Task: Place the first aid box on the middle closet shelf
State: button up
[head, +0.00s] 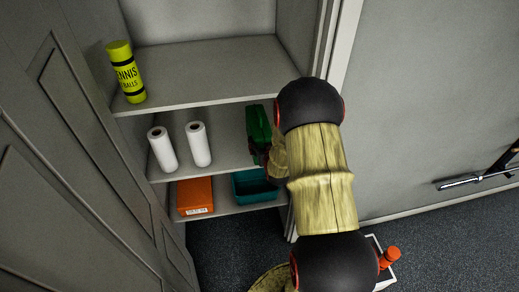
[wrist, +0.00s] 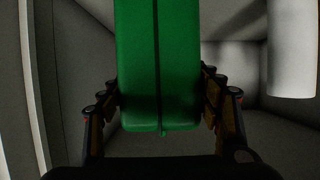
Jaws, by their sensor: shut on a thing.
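The first aid box is a green case (head: 258,133), partly hidden behind my arm in the head view. It also fills the upper middle of the wrist view (wrist: 140,70), between the two fingers. My gripper (wrist: 162,105) is shut on it, with a finger against each side. In the head view the case is at the right end of the middle shelf (head: 228,155) of the open closet. I cannot tell whether its underside touches the shelf. My gripper is mostly hidden by my arm in the head view.
Two white paper rolls (head: 198,144) stand on the middle shelf, left of the case. A tennis ball tube (head: 126,72) stands on the top shelf (head: 205,75). An orange box (head: 194,196) and a teal bin (head: 250,186) are on the low shelf. A closet door (head: 95,150) is at left.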

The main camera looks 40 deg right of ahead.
jog(key=w+f, duration=0.1)
jog(key=f, duration=0.1)
jog(key=w+d+f, duration=0.1)
jog(key=w, duration=0.1)
jog(key=shift+d+f, duration=0.1)
jog(key=shift+f, duration=0.3)
jog(key=shift+w+f, duration=0.1)
jog(key=shift+f, duration=1.4)
jog(key=shift+f+b, duration=0.1)
jog(key=shift+b, duration=0.25)
jog(key=o, duration=1.7)
jog(key=shift+f, duration=0.1)
jog(key=shift+c, duration=0.2)
